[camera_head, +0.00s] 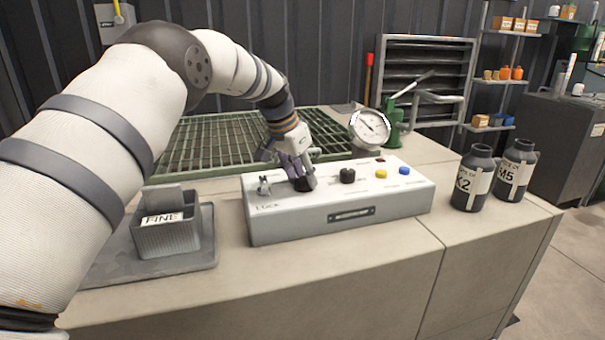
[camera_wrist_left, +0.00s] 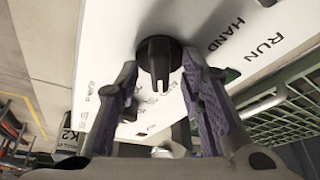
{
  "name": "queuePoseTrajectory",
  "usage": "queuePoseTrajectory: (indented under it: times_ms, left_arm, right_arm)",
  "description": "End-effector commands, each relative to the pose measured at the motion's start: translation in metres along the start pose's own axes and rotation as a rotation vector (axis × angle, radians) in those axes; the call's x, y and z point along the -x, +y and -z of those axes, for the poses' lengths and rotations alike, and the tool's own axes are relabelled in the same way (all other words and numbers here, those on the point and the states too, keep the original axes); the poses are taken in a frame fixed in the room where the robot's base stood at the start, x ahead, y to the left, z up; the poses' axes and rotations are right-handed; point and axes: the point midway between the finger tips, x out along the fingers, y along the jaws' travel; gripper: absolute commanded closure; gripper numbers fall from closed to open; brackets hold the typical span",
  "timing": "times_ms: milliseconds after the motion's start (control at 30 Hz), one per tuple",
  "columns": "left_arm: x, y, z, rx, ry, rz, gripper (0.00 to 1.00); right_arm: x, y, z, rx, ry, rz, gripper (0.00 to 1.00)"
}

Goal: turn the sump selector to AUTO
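A pale control box (camera_head: 340,215) stands on the bench with knobs and buttons on its sloping top. My left gripper (camera_head: 300,182) is over the left part of its top, pointing down. In the left wrist view a black ridged selector knob (camera_wrist_left: 159,62) lies between the two open fingers (camera_wrist_left: 160,75), with a small gap on each side. The words HAND and RUN show on the panel to the right of the knob; an AUTO mark is not readable. In the head view the gripper largely hides this knob. My right gripper is not in view.
On the box are a small silver switch (camera_head: 264,187), another black knob (camera_head: 347,175), a yellow button (camera_head: 381,173) and a blue button (camera_head: 404,170). A gauge (camera_head: 370,127) stands behind. Black bottles (camera_head: 472,180) are right; a grey bin (camera_head: 165,236) is left.

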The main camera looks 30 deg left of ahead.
Motion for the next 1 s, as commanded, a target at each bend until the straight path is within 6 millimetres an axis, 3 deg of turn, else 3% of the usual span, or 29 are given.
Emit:
queuePoseTrajectory:
  times_ms: [233, 500, 700, 1000]
  left_arm:
    - [0.009, 0.0, 0.001, 0.001, 0.003, 0.001, 0.65]
    - [0.08, 0.0, 0.002, 0.0, 0.006, 0.001, 0.65]
    - [0.114, 0.0, 0.001, 0.001, 0.002, 0.001, 0.65]
    - [0.12, 0.0, 0.0, 0.001, 0.0, 0.0, 0.65]
  right_arm:
    - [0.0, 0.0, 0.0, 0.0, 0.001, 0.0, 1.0]
    - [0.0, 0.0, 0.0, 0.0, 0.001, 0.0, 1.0]
    - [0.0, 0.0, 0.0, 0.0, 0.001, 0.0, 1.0]
    - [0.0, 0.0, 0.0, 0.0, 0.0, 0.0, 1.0]
